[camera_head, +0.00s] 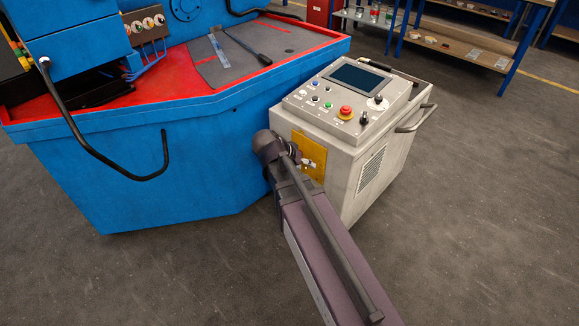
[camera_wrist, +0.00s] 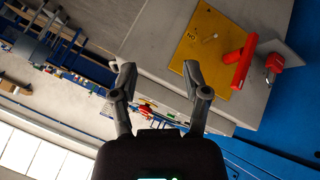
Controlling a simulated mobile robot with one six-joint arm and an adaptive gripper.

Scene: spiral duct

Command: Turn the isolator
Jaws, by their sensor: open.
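The isolator shows in the wrist view as a red handle (camera_wrist: 240,66) on a yellow plate (camera_wrist: 205,48), with a red padlock-like piece (camera_wrist: 274,63) beside it on a grey tab. The plate is fixed to the side of a grey control cabinet. In the head view the yellow plate (camera_head: 302,145) is partly behind my arm and the red handle is hidden. My gripper (camera_wrist: 158,76) is open and empty. In the wrist view its fingers are left of the handle and apart from it.
The cabinet's sloped top carries a screen, buttons and a red emergency stop (camera_head: 346,112). A grey rail (camera_head: 416,118) juts out at its right. A blue machine (camera_head: 150,170) with a black bent handle stands close on the left. The floor in front is clear.

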